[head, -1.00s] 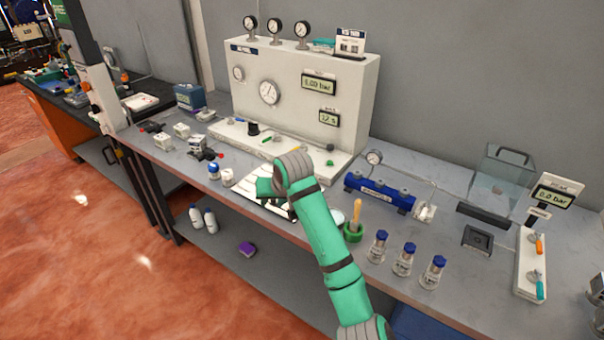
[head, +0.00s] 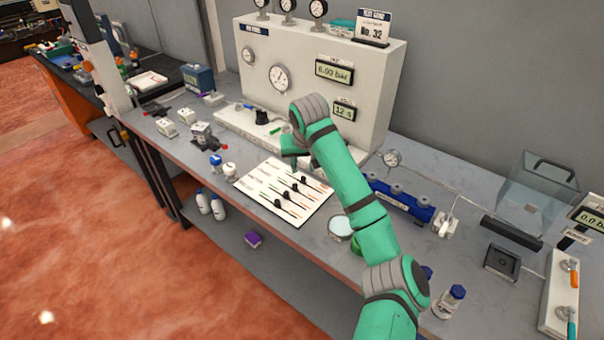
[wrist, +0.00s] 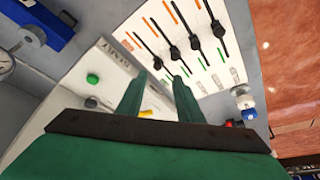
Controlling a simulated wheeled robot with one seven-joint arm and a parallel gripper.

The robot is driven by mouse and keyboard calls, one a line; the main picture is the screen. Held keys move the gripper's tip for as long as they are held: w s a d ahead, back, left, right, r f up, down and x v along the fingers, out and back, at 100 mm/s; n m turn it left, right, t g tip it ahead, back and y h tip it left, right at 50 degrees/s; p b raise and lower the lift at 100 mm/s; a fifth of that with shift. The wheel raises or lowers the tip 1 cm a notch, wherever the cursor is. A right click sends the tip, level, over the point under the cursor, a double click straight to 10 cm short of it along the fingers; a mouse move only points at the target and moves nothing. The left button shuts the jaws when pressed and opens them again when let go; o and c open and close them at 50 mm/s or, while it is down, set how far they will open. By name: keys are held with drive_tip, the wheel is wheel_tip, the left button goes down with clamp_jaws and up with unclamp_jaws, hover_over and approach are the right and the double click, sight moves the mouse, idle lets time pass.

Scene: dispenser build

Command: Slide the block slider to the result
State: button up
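A white slider board (head: 255,180) lies flat on the bench, with several black slider knobs (head: 290,193) on parallel slots. The wrist view shows the same board (wrist: 150,28), with orange marks toward one end of the slots and green marks toward the other. The knobs stand at staggered positions. The labels are too small to read, so I cannot tell which slider is the block one. My gripper (head: 303,168) is above the board's back edge, its two green fingers (wrist: 159,76) apart with nothing between them. It does not appear to touch a knob.
A white gauge console (head: 300,90) stands behind the board, with its base ledge close to my gripper. Two small bottles (head: 222,168) stand left of the board. A round dish (head: 340,227) and a blue manifold (head: 400,200) are to its right.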

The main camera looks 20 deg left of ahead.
sight(304, 177)
drive_tip(key=x, duration=0.5)
drive_tip(key=shift+d+f, duration=0.15)
drive_tip(key=shift+d, duration=0.2)
drive_tip(key=shift+w+a+f, duration=0.25)
drive_tip(key=shift+f, duration=0.3)
clamp_jaws()
drive_tip(key=shift+w+d, duration=0.1)
drive_tip(key=shift+w, duration=0.05)
